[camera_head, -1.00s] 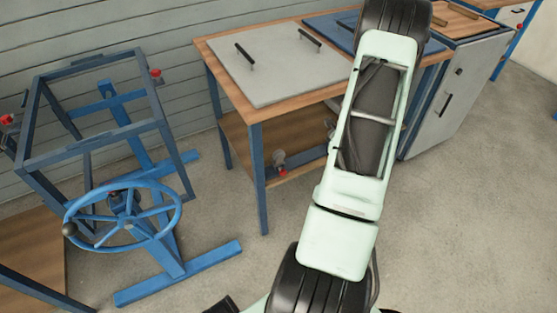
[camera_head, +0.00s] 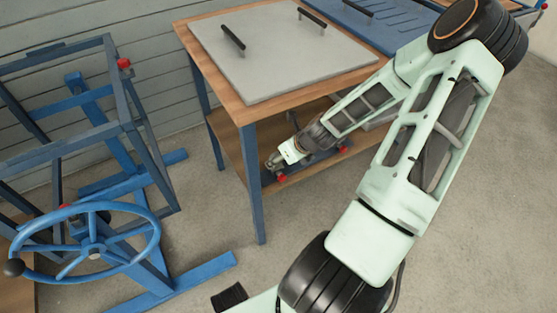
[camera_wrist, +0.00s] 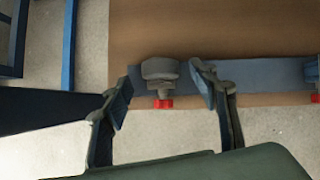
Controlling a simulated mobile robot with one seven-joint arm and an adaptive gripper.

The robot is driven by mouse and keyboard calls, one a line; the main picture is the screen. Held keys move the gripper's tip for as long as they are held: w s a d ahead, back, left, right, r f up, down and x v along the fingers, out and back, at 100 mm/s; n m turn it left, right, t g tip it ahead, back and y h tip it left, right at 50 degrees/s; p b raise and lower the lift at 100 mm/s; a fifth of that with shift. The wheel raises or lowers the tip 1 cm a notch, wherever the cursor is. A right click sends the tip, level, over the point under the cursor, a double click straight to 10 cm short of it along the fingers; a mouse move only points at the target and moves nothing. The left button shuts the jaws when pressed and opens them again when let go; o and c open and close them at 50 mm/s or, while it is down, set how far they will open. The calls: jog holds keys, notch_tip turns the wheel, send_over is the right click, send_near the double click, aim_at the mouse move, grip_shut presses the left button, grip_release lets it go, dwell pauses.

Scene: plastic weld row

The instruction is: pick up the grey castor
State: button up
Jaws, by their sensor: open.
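The grey castor (camera_wrist: 160,70) shows in the wrist view, with a red part (camera_wrist: 160,103) just below it. It is on a blue-grey bar (camera_wrist: 265,76) on the wooden lower shelf of the workbench. My gripper (camera_wrist: 160,80) is open, with one finger to the left of the castor and one to the right. A gap shows on both sides, and the jaws look empty. In the head view my gripper (camera_head: 284,156) reaches under the bench top beside the bar's near end; the castor is largely hidden or too small to make out there.
The bench top bears a grey panel (camera_head: 275,50) with black handles, and a front leg (camera_head: 254,190) stands near my arm. A blue panel (camera_head: 355,22) lies farther right. A blue frame with a handwheel (camera_head: 95,252) stands at left. The floor (camera_head: 235,285) in front is mostly clear.

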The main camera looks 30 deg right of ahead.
jog(key=x, duration=0.3)
jog(key=shift+a+f+b, duration=0.1)
jog(key=shift+b, duration=0.25)
jog(key=b+x, duration=0.1)
jog(key=x, duration=0.2)
jog(key=w+b+x, duration=0.1)
jog(key=x, duration=0.1)
jog(key=shift+r+b, duration=0.25)
jog(key=shift+b, duration=0.05)
jog(key=shift+c, duration=0.5)
jog(key=c, duration=1.3)
